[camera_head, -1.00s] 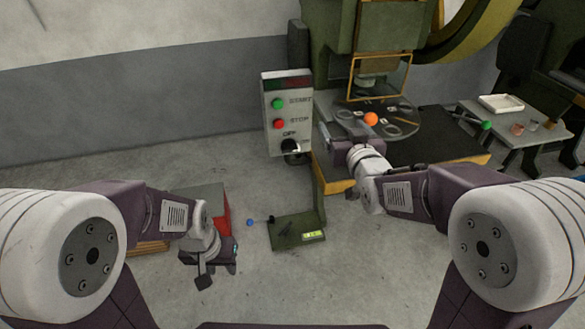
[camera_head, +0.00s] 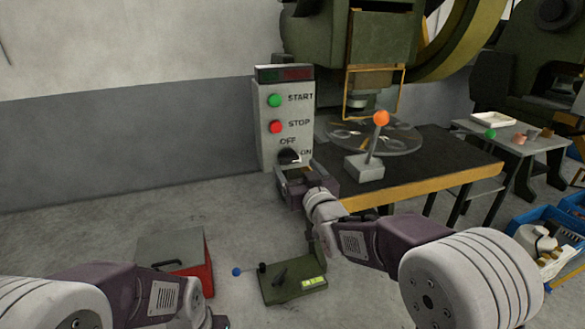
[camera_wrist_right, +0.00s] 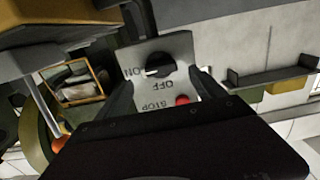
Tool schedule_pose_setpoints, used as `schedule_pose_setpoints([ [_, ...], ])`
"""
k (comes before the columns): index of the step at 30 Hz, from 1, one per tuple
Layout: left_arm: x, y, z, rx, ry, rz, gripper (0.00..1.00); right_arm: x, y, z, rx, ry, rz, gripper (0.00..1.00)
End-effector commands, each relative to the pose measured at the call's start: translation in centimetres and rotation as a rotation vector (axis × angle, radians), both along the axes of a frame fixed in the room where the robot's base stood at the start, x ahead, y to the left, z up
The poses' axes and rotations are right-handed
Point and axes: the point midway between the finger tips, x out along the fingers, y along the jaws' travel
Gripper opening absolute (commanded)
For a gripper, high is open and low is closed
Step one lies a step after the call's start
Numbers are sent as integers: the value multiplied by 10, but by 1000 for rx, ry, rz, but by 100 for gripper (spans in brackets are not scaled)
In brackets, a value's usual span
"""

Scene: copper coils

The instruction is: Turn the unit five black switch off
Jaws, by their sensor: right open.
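The black rotary switch (camera_head: 288,156) sits low on the grey control panel (camera_head: 268,150), below the START and STOP buttons. Its white mark points toward ON. In the right wrist view the switch (camera_wrist_right: 160,66) appears upside down between the fingers, with OFF beside it. My right gripper (camera_head: 295,172) is open and empty in front of the panel, just below the switch in the head view. I cannot tell whether a finger touches it. My left arm shows at the lower left; its gripper is outside the picture.
The green START button (camera_head: 274,101) and red STOP button (camera_head: 275,127) are above the switch. A black table (camera_head: 440,165) with an orange-knobbed lever (camera_head: 381,118) stands right of the panel. A red box (camera_head: 180,262) and a green pedal (camera_head: 292,280) are on the floor.

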Motion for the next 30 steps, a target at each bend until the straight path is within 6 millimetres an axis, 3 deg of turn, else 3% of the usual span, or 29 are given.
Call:
schedule_pose_setpoints([
  [6, 0, 0, -8, 0, 0, 0, 36, 31, 10, -1, 0, -1, 0, 79],
  [16, 0, 0, -8, 0, 0, 0, 36, 36, 12, 0, 0, 0, 0, 79],
  [23, 0, 0, -8, 0, 0, 0, 36, 36, 11, 0, 0, 0, 0, 16],
  [30, 0, 0, -9, 0, 0, 0, 36, 36, 12, 0, -21, -7, 0, 17],
])
